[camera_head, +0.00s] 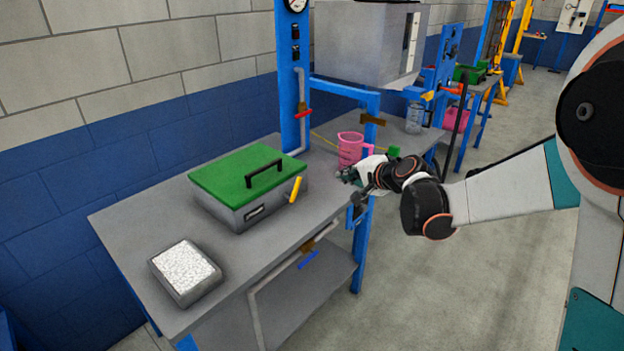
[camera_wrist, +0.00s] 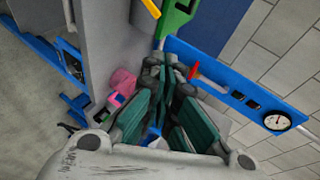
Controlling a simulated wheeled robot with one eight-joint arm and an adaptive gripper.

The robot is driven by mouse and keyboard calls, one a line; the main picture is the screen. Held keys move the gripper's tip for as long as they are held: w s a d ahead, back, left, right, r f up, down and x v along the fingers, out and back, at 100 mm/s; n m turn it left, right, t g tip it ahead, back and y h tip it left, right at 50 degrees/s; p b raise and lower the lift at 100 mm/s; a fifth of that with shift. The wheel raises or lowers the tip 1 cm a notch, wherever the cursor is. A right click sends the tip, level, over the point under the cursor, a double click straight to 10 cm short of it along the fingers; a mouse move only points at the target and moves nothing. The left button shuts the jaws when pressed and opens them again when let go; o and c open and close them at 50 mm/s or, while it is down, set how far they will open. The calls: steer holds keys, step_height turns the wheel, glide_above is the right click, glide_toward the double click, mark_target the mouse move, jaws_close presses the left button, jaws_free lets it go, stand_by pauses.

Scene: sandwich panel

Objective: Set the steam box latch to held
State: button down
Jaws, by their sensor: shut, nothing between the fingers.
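A grey box (camera_head: 240,207) with a green lid (camera_head: 245,172) and a black handle sits on the workbench; I take it to be the steam box. A yellow lever (camera_head: 295,189), apparently its latch, stands tilted at the front right corner of the box. In the wrist view the yellow lever (camera_wrist: 151,8) and the green lid (camera_wrist: 178,20) show only partly at the top edge. My gripper (camera_head: 345,174) is shut and empty, to the right of the lever and apart from it. Its fingers (camera_wrist: 165,73) come together in the wrist view.
A pink jug (camera_head: 350,149) stands just behind my gripper. A blue post with a red-handled valve (camera_head: 303,113) rises behind the box, and a second blue post (camera_head: 362,235) stands at the front edge. A grey tray of white material (camera_head: 185,270) lies front left. Bench between is clear.

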steer(key=w+a+f+m+t+y+p, duration=0.1)
steer(key=w+a+f+m, duration=0.1)
steer(key=w+f+m, duration=0.5)
steer(key=w+a+f+t+y, duration=0.15)
steer(key=w+f, duration=0.35)
steer(key=f, duration=0.6)
steer(key=b+x, duration=0.1)
steer(key=x, duration=0.3)
steer(key=b+x, duration=0.1)
steer(key=x, duration=0.4)
steer(key=shift+a+b, duration=0.35)
steer(key=shift+s+a+r+b, duration=0.5)
steer(key=shift+s+a+r, duration=0.25)
steer(key=shift+a+r, duration=0.1)
steer(key=shift+s+a+r, duration=0.2)
steer(key=shift+s+a, duration=0.05)
steer(key=shift+s+r, duration=0.15)
